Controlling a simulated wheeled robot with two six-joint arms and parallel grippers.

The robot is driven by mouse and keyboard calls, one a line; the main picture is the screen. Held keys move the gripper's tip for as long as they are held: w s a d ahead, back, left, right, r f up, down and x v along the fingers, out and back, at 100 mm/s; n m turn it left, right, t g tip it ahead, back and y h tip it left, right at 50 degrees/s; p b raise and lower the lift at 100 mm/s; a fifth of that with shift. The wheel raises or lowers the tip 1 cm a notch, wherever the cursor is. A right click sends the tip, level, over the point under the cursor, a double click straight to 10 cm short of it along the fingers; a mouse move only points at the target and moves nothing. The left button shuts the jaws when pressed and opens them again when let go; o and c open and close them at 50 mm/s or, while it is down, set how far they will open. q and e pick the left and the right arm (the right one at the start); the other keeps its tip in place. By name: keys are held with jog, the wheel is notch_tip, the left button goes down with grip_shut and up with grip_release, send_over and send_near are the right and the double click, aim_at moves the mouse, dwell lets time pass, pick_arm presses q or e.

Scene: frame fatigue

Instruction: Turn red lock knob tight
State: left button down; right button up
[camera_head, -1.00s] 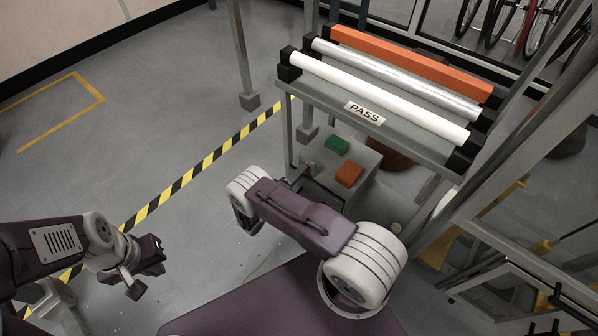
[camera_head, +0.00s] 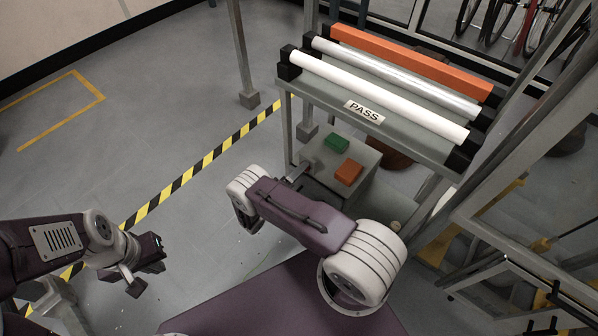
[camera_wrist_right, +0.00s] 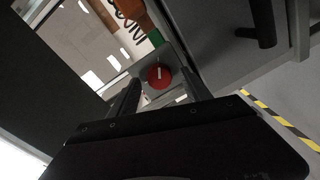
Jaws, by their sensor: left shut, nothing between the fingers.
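The red lock knob (camera_wrist_right: 159,75) is round with a pale bar across its face. In the right wrist view it lies between the two dark fingertips of my right gripper (camera_wrist_right: 160,82). Those fingers are apart, with a gap on each side of the knob. I cannot tell how far past the tips the knob is. In the head view I cannot make out the knob, and my right forearm hides much of that area. My left gripper (camera_head: 157,252) is shut and empty over the floor at the lower left, far from the knob.
The floor on the left is clear past a yellow-black stripe (camera_head: 207,160).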

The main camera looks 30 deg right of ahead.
jog(key=p+v, duration=0.2)
jog(key=v, duration=0.7)
jog(key=shift+f, duration=0.1)
